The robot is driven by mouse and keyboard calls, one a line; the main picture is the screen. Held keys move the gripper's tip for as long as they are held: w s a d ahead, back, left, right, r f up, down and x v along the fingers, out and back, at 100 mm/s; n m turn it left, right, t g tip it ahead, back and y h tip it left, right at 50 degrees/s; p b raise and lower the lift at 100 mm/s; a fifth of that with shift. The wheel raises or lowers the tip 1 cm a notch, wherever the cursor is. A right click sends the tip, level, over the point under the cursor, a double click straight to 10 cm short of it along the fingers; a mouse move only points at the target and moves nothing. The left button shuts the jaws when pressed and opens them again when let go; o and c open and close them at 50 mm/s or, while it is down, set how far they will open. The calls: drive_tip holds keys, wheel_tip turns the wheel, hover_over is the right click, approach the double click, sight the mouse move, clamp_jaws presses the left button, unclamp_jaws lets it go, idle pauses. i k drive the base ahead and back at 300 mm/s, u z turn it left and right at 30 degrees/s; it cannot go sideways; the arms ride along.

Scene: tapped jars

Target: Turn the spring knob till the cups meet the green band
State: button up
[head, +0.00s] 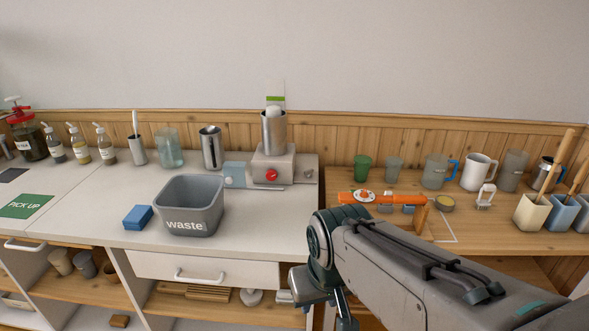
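A squat beige-grey unit (259,166) stands at the back of the white counter, with a steel cylinder (274,136) upright on it. A white rounded top (273,112), perhaps the cups, shows at the cylinder's mouth. A green band (275,99) is on a pale strip behind the cylinder, just above the white top, with a small gap seeming to show. A round red knob (271,174) is on the unit's front; I cannot tell if it is the spring knob. My gripper (346,318) is low at the bottom edge, mostly hidden by my arm, well away from the unit.
A grey waste bin (190,212) and a blue block (137,217) stand in front of the unit. Steel beakers and a glass jar (169,148) are to its left. Mugs (478,172) and an orange board (371,197) are on the right wooden counter.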

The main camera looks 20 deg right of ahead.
sight(271, 175)
drive_tip(key=z, duration=0.05)
drive_tip(key=i, duration=1)
